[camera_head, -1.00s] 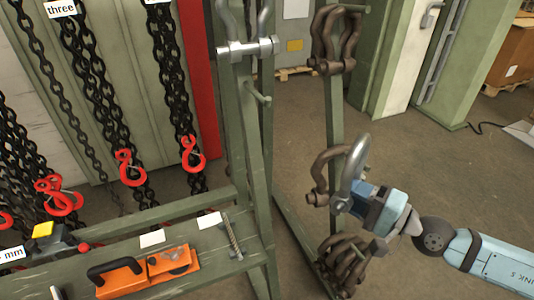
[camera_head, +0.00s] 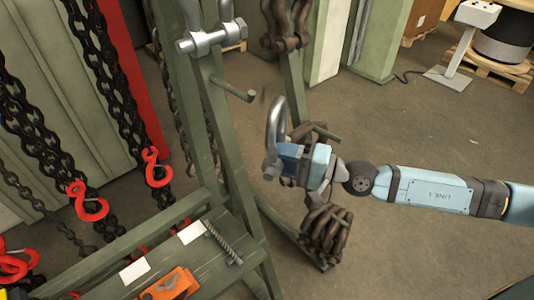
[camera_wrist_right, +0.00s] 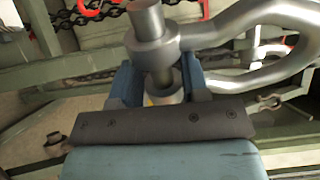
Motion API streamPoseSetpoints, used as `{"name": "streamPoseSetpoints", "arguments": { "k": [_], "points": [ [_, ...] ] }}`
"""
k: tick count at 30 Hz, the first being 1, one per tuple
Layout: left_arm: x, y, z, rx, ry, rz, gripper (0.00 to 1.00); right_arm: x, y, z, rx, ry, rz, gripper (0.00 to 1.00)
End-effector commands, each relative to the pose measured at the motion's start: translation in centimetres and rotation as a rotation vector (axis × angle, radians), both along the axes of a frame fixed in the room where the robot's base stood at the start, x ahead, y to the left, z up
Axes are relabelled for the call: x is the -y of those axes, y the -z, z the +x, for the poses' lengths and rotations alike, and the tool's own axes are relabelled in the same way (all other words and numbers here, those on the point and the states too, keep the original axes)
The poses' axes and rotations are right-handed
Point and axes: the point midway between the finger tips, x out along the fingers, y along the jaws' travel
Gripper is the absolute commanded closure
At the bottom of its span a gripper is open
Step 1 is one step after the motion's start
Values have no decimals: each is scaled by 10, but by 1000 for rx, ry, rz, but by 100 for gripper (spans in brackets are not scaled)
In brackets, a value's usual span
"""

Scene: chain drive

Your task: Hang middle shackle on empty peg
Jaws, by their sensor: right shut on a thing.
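My right gripper (camera_head: 284,160) is shut on a silver-grey shackle (camera_head: 277,123), held bow up with its pin end in the jaws. In the right wrist view the shackle (camera_wrist_right: 270,20) runs off to the upper right, with its pin end between the blue jaws (camera_wrist_right: 160,85). An empty peg (camera_head: 238,90) sticks out of the green rack, up and left of the held shackle, apart from it. Another silver shackle (camera_head: 212,38) hangs above on the rack. My left gripper is not in view.
The green A-frame rack (camera_head: 222,140) stands just left of the gripper. Black chains with red hooks (camera_head: 85,202) hang at left. A shelf holds an orange tool (camera_head: 172,285).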

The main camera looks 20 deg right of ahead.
Motion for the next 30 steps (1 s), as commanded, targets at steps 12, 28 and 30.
{"name": "streamPoseSetpoints", "arguments": {
  "k": [12, 28, 30],
  "points": [
    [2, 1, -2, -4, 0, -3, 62, -4, -2, 11, 6, 1, 3, 100],
    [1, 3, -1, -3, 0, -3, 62, -13, 1, 37, 5, 1, 3, 100],
    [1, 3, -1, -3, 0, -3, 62, -15, 2, 40, 5, 1, 3, 100]
  ]
}}
